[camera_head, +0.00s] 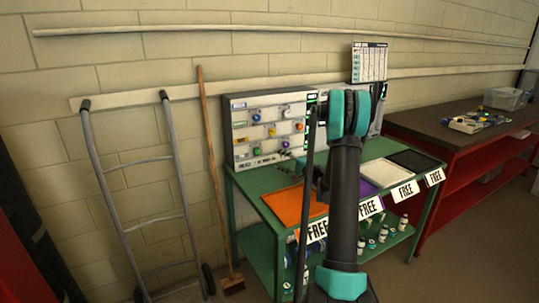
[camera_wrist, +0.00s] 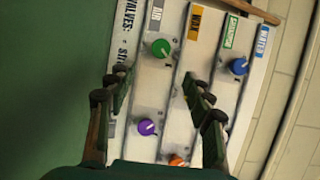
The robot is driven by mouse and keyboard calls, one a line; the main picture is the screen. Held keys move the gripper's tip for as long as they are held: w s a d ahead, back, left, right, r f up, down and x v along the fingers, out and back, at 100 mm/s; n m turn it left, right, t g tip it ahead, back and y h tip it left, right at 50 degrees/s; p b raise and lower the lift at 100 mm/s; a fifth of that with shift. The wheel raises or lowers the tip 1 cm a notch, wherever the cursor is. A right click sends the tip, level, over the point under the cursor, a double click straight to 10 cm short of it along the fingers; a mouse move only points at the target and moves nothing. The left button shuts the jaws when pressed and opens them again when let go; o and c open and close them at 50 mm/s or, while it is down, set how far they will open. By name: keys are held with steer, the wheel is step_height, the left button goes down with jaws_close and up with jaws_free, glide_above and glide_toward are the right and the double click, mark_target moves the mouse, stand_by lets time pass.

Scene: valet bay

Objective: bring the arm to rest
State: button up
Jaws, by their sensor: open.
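My arm (camera_head: 345,190), dark with teal joints, rises in front of the green table in the head view. My gripper (camera_wrist: 157,88) shows in the wrist view with its two dark fingers wide apart and nothing between them. Beyond the fingers is the pale valve panel (camera_wrist: 158,95), turned on its side in that view. It carries a green knob (camera_wrist: 161,48), a blue knob (camera_wrist: 239,66), a purple knob (camera_wrist: 146,127) and an orange knob (camera_wrist: 177,160). In the head view the arm hides part of the panel (camera_head: 243,140), and the gripper cannot be made out clearly.
The green table (camera_head: 252,185) bears coloured trays, including an orange one (camera_head: 290,207), with FREE signs along its front. Small bottles stand on its lower shelf. A hand truck (camera_head: 140,160) and broom (camera_head: 210,170) lean on the wall at left. A red workbench (camera_head: 480,165) stands at right.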

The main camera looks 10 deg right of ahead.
steer(key=s+a+n+g+h, duration=0.25)
steer(key=s+a, duration=0.35)
steer(key=s, duration=0.4)
steer(key=s+a+n+g+h, duration=0.25)
steer(key=s+a+g, duration=0.2)
steer(key=s, duration=0.45)
steer(key=s+d+f+n+h, duration=0.1)
steer(key=s+d+f+h, duration=0.1)
steer(key=s, duration=0.7)
steer(key=s+d+f+n+g+h, duration=0.1)
steer(key=s+d+f+n+h, duration=0.1)
steer(key=s, duration=0.7)
steer(key=s+d+f+n+g+h, duration=0.1)
steer(key=s+f+n+h, duration=0.1)
steer(key=s, duration=0.7)
steer(key=shift+s+d+f+h, duration=0.35)
steer(key=shift+d+f+h, duration=0.05)
steer(key=shift+f, duration=0.3)
steer(key=shift+w, duration=0.1)
